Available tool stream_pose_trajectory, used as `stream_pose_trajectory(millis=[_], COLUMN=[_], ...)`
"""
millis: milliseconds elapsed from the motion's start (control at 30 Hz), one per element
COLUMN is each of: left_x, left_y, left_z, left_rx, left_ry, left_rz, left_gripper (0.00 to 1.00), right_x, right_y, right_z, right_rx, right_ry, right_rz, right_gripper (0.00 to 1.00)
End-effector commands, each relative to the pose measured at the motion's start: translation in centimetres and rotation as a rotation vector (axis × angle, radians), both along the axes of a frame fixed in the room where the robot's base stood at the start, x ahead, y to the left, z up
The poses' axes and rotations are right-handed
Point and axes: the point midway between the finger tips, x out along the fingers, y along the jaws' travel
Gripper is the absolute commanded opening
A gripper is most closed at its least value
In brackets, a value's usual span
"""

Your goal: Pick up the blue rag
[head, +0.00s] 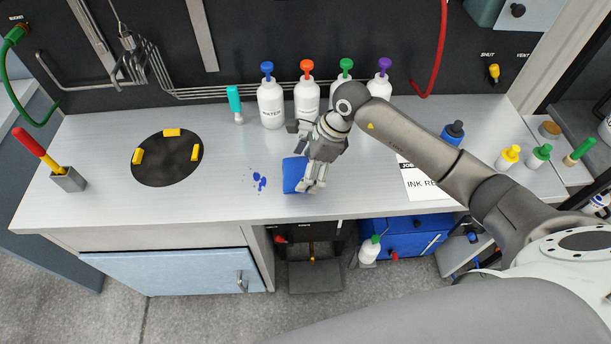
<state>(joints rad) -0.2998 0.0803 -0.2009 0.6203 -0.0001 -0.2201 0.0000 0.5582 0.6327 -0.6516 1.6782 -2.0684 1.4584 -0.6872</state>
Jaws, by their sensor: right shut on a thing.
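The blue rag (293,175) is a small folded blue square on the grey worktop, near the front edge at the middle. My right gripper (308,186) comes down over its right side and is shut on it. The fingers hide the right part of the rag. I cannot tell whether the rag is lifted off the worktop. My left gripper is not in the head view.
Blue spots (260,181) mark the worktop left of the rag. Several white bottles, one a water bottle (270,104), stand behind my gripper. A black disc (166,160) with yellow blocks lies left. A paper sheet (424,181) lies right.

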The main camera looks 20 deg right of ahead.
Motion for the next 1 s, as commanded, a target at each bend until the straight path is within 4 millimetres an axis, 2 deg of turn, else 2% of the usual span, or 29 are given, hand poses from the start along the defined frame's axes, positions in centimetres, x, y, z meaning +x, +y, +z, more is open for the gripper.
stream_pose_trajectory(millis=[33,300,500,700,1000], left_x=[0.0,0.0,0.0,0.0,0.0], left_y=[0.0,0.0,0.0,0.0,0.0], left_z=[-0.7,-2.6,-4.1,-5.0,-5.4], left_rx=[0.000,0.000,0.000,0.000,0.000], left_ry=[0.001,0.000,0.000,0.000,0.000], left_rz=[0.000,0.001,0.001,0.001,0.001], left_gripper=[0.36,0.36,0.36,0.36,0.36], right_x=[-0.5,-5.0,-9.1,-12.1,-13.7], right_y=[-0.2,-1.2,-2.1,-2.6,-2.9], right_z=[0.6,5.9,7.6,9.0,10.0], right_rx=[-0.002,-0.004,-0.004,-0.003,-0.001], right_ry=[-0.006,-0.007,-0.003,-0.002,-0.002], right_rz=[0.002,0.003,0.000,0.000,-0.001], right_gripper=[0.65,0.65,0.65,0.65,0.65])
